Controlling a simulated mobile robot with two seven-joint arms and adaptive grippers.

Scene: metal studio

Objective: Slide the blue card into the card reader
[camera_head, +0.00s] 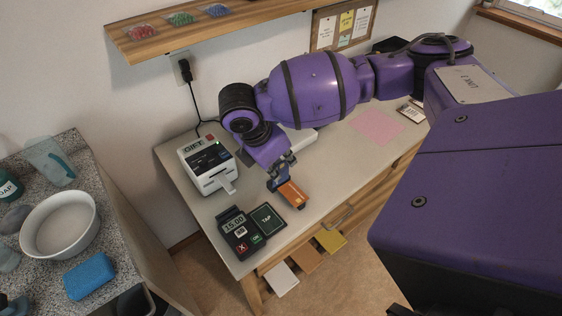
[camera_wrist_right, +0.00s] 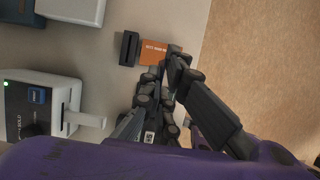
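The white card reader (camera_head: 208,164) stands on the desk with a green light, a "GIFT" display and a pale tongue at its front. In the right wrist view the reader (camera_wrist_right: 48,93) is at the left with a small blue card picture on it. My right gripper (camera_head: 280,175) is over the desk, right of the reader. An orange card (camera_head: 293,195) with a dark holder (camera_wrist_right: 129,48) beside it is near the fingertips. In the right wrist view my right gripper's fingers (camera_wrist_right: 160,72) converge; any grip is unclear. I cannot make out a loose blue card. My left gripper is out of view.
A payment terminal (camera_head: 237,234) with a TAP pad (camera_head: 265,219) sits at the desk's near corner. A pink sheet (camera_head: 376,126) lies further right. A wall shelf (camera_head: 175,35) hangs above. A speckled counter at left holds a bowl (camera_head: 60,222) and blue sponge (camera_head: 89,276).

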